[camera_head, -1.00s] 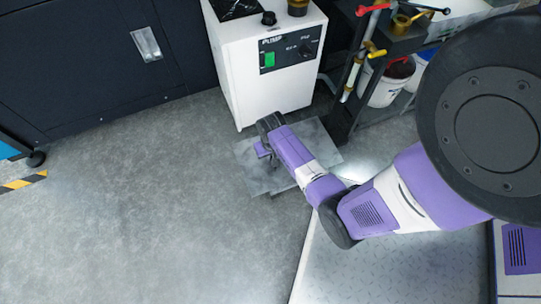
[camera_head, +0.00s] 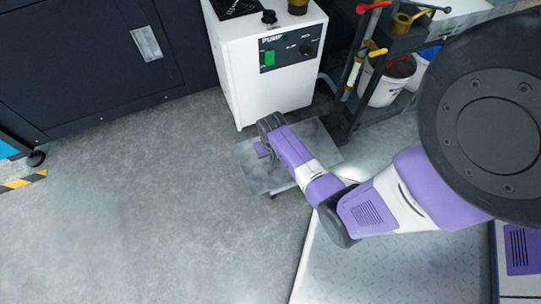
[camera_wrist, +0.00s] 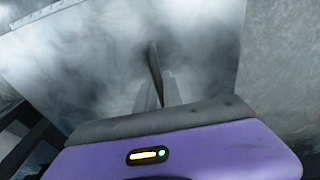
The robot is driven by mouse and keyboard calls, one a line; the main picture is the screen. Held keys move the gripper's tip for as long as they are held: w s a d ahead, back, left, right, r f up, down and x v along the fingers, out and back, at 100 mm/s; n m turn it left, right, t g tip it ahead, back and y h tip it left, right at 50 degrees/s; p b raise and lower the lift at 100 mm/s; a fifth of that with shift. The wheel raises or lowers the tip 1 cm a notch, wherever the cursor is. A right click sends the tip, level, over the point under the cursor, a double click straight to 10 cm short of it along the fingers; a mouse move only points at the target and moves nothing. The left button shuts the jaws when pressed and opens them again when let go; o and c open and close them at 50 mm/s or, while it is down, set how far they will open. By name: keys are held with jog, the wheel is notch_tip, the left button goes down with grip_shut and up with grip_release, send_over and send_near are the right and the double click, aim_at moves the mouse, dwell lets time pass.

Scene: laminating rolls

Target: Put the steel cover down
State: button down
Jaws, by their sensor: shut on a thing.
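The steel cover (camera_head: 262,178) is a flat, cloudy grey plate below my gripper, in front of the white pump. In the wrist view the cover (camera_wrist: 95,58) fills much of the picture, and a thin dark upright handle (camera_wrist: 154,68) stands on it. My gripper (camera_wrist: 162,88) is shut on this handle. In the head view my wrist hides the fingers and the middle of the cover. I cannot tell whether the cover touches the floor or hangs just above it.
The white pump (camera_head: 270,85) stands close behind the cover. A dark rack (camera_head: 385,45) with tools and a white bucket (camera_head: 390,83) are at the right. A dark cabinet (camera_head: 90,60) stands at the back left. The grey floor (camera_head: 150,200) at the left is clear.

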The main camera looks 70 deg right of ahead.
jog(key=shift+s+a+f, duration=0.15)
jog(key=shift+a+f, duration=0.05)
jog(key=shift+f, duration=0.4)
jog(key=c, duration=1.4)
grip_release()
jog(key=r+p, duration=0.1)
jog(key=r, duration=0.2)
jog(key=r+p, duration=0.2)
jog(key=r, duration=0.1)
jog(key=r+p, duration=0.2)
jog(key=r, duration=0.1)
jog(key=shift+a, duration=0.25)
